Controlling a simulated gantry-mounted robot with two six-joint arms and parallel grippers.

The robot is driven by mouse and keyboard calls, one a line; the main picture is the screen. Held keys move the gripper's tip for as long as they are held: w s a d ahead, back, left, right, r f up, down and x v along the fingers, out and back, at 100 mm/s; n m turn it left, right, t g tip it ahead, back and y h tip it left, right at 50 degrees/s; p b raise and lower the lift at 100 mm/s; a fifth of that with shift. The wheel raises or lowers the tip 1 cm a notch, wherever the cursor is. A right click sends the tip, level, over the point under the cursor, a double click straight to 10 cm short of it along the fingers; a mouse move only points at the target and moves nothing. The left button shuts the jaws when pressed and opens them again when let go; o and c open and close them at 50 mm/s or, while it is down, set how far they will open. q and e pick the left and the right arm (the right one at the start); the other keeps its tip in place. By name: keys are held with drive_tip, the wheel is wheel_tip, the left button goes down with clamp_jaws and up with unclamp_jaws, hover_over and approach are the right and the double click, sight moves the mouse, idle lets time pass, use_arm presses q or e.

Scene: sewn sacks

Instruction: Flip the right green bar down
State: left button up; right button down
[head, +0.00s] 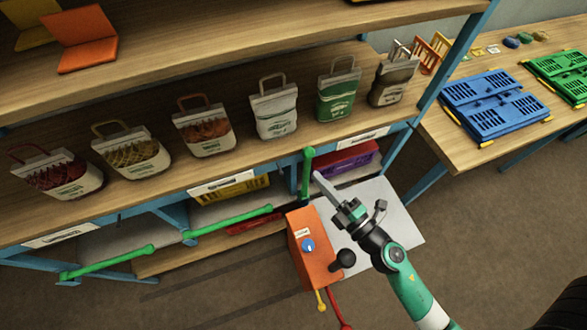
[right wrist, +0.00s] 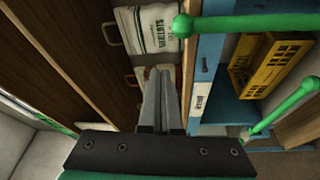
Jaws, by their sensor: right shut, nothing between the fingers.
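The right green bar (head: 306,174) stands upright at the front of the shelf in the head view, with a round knob at its top end. A green bar with a round knob, apparently the same one, crosses the top right of the right wrist view (right wrist: 245,24). My right gripper (head: 318,176) is shut and empty, its fingertips close to the right side of the bar in the head view. In the right wrist view its fingers (right wrist: 160,95) lie together, apart from the bar. My left gripper is not in view.
Two other green bars, the middle one (head: 228,221) and the left one (head: 108,262), lie low along the shelf front. Several sacks, including a green one (head: 338,97), stand on the shelf above. An orange box (head: 313,250) with a blue knob sits below my right gripper.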

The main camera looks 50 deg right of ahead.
use_arm(q)
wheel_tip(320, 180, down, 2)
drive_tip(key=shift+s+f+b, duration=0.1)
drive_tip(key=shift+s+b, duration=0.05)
drive_tip(key=shift+b, duration=0.15)
use_arm(e)
drive_tip(key=f, duration=0.1)
drive_tip(key=s+f, duration=0.1)
drive_tip(key=d+f, duration=0.1)
drive_tip(key=shift+s+f, duration=0.15)
drive_tip(key=shift+s, duration=0.1)
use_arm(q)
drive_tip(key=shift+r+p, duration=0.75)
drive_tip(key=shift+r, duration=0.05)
use_arm(e)
drive_tip(key=w+d, duration=0.1)
drive_tip(key=w, duration=0.9)
drive_tip(key=shift+d+r, duration=0.25)
drive_tip(key=shift+r, duration=0.05)
